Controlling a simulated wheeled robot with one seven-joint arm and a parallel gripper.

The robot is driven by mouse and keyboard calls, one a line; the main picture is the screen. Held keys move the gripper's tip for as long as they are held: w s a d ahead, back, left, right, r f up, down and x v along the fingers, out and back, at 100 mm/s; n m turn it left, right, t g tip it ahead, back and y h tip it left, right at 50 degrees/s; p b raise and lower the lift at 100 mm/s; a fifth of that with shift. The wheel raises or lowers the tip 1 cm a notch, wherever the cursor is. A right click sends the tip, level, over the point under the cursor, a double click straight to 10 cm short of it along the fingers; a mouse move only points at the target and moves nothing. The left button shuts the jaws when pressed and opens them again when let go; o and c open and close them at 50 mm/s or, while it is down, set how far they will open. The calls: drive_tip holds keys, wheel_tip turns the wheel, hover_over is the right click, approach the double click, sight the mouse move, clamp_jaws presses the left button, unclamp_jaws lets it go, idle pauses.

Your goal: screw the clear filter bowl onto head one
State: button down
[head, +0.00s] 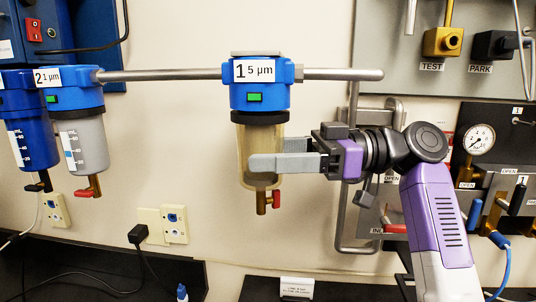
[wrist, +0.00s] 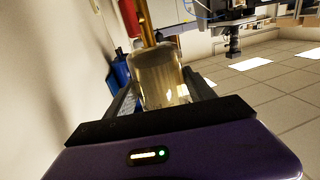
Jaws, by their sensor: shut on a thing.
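The clear filter bowl (head: 256,140) is a yellowish see-through cup with a dark collar at its top and a brass drain with a red lever at its bottom. It stands upright directly under head one (head: 260,85), a blue head labelled "1 5 µm" with a green indicator. The collar meets the head's underside; I cannot tell how far it is threaded. My gripper (head: 270,162) comes from the right and is shut around the bowl's lower half. The bowl also shows between the fingers in the wrist view (wrist: 160,78). The fingers hide part of the bowl.
A metal pipe (head: 160,75) runs through head one to head two (head: 72,88), which carries a grey bowl (head: 82,145). A bent pipe (head: 345,220) and a valve panel with a gauge (head: 479,140) are at the right. A dark bench (head: 100,270) lies below.

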drive_tip(key=shift+r, duration=0.1)
drive_tip(key=shift+c, duration=1.3)
unclamp_jaws()
drive_tip(key=shift+c, duration=0.3)
drive_tip(key=w+d, duration=0.1)
drive_tip(key=d, duration=0.8)
drive_tip(key=shift+w, duration=0.25)
